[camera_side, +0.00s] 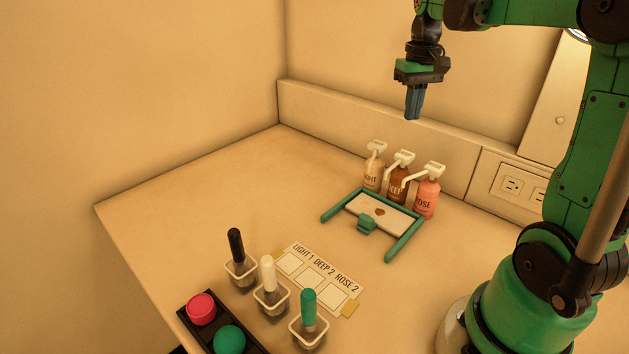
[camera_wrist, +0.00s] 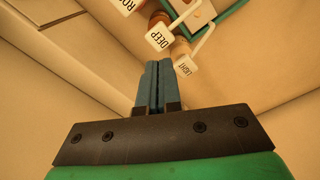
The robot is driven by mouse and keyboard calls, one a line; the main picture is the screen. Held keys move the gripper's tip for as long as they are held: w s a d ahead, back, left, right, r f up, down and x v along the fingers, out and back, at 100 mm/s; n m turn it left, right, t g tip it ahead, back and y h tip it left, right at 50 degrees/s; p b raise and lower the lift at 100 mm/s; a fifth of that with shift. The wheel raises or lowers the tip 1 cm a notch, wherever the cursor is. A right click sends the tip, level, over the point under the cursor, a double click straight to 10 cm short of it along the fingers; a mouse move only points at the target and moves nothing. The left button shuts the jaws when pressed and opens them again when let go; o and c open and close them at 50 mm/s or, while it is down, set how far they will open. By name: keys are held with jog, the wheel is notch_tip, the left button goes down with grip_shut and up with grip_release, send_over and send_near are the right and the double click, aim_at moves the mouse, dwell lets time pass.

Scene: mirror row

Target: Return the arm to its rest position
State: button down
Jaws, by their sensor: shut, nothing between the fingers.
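My gripper (camera_side: 413,104) hangs high over the back of the counter, pointing down. Its blue fingers are together with nothing between them. In the wrist view the two fingers (camera_wrist: 154,75) also lie side by side, closed. The gripper is well above the pump bottles and apart from everything. My green arm comes in from the right side of the side view.
Below stand three pump bottles: light (camera_side: 373,174), deep (camera_side: 399,186) and rose (camera_side: 427,197). A teal-framed plate (camera_side: 402,225) bears a brown smear. In front are a label card (camera_side: 318,266), cups with handled tools (camera_side: 269,297) and a dark tray (camera_side: 197,330). The left counter is clear.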

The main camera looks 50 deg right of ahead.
jog(key=shift+r, duration=0.5)
jog(key=a+f+n+t, duration=0.3)
jog(key=a, duration=0.7)
jog(key=a+f+n+t, duration=0.3)
jog(key=a+t, duration=0.1)
jog(key=a, duration=0.6)
jog(key=shift+s+a, duration=0.35)
jog(key=shift+s, duration=0.1)
